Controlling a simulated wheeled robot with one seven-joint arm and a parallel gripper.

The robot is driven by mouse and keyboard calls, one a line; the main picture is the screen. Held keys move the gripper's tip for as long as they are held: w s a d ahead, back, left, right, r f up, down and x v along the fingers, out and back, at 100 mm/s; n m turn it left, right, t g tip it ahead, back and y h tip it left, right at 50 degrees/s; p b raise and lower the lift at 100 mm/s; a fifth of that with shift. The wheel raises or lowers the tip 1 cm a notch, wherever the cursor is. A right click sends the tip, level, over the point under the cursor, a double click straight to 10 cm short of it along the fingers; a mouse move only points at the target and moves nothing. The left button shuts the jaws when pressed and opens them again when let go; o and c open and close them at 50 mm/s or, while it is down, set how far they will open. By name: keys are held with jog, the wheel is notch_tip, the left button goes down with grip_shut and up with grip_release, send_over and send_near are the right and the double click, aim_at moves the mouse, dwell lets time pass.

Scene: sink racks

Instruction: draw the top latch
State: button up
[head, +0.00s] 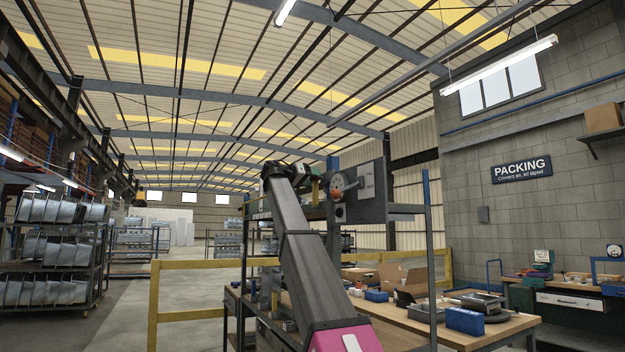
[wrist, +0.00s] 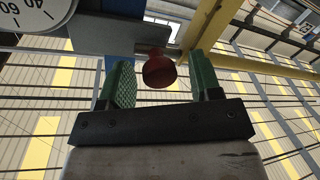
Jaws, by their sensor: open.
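A round red knob (wrist: 158,70), which looks like the top latch's pull, shows in the wrist view below a grey metal plate (wrist: 130,32). My gripper (wrist: 162,78) has two green ribbed fingers, spread apart, one on each side of the knob. Gaps show between the knob and both fingers; I cannot tell how deep it sits between them.
A white dial (wrist: 32,14) shows at the wrist view's upper left. A rack post (head: 428,240) stands right of the panel. A wooden bench (head: 470,335) with a blue box (head: 464,321) is at lower right. A yellow rail (head: 153,305) and open floor are left.

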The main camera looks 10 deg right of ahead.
aim_at(326, 177)
jog(key=shift+w+d, duration=0.15)
jog(key=shift+d, duration=0.2)
grip_shut()
jog(key=s, duration=0.2)
jog(key=s+d, duration=0.1)
jog(key=s, duration=0.1)
jog(key=shift+d, duration=0.1)
jog(key=shift+w, duration=0.1)
grip_release()
